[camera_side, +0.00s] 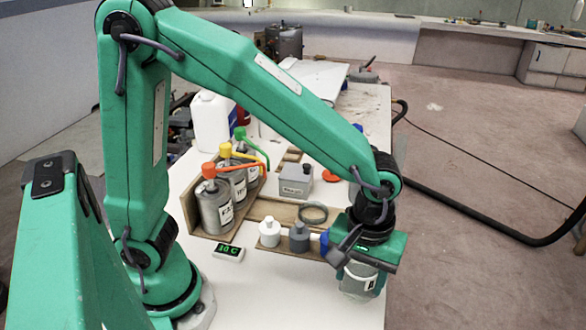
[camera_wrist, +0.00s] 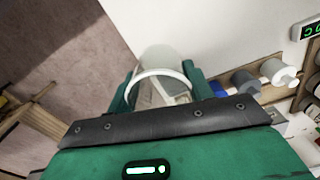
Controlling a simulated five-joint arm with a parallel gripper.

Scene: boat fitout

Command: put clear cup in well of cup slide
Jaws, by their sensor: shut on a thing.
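The clear cup (camera_side: 358,282) is see-through with a label on its side. It hangs below my gripper (camera_side: 366,262) near the right front edge of the white bench in the side view. In the wrist view the cup (camera_wrist: 162,60) shows its pale round rim between the two green fingers of my gripper (camera_wrist: 160,88), which are shut on it. Its base points away from the wrist camera. I cannot tell whether the base touches the bench. I cannot pick out the cup slide or its well for certain in either view.
White (camera_side: 269,232) and grey (camera_side: 299,237) bottles stand on a wooden board left of my gripper, with a blue one partly hidden. Canisters with coloured spouts (camera_side: 216,205), a grey labelled box (camera_side: 295,181), a grey ring (camera_side: 313,213) and a small display (camera_side: 228,253) are nearby. The front bench is clear.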

